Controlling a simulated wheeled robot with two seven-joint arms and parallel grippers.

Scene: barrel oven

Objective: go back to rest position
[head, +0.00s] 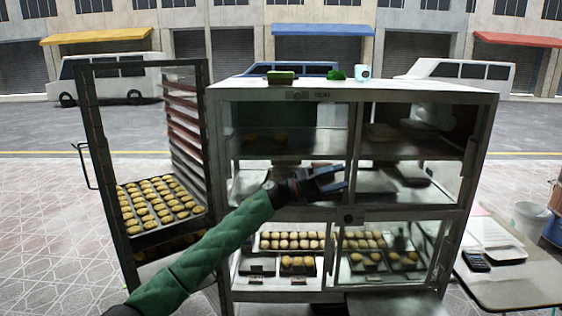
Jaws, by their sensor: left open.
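My left gripper (330,180) is open in front of the middle of the glass display cabinet (405,212). Its fingers point right, and nothing shows between them. My left arm, in a green sleeve, comes up from the bottom left and hides part of the cabinet's left side. Whether the fingers touch anything in the cabinet is hard to tell. My right gripper is not in view.
A tall rack (100,150) with a tray of buns (155,205) stands left of the cabinet. A side table (510,285) with a calculator (476,261) is at the right. A cup (362,73) stands on the cabinet top.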

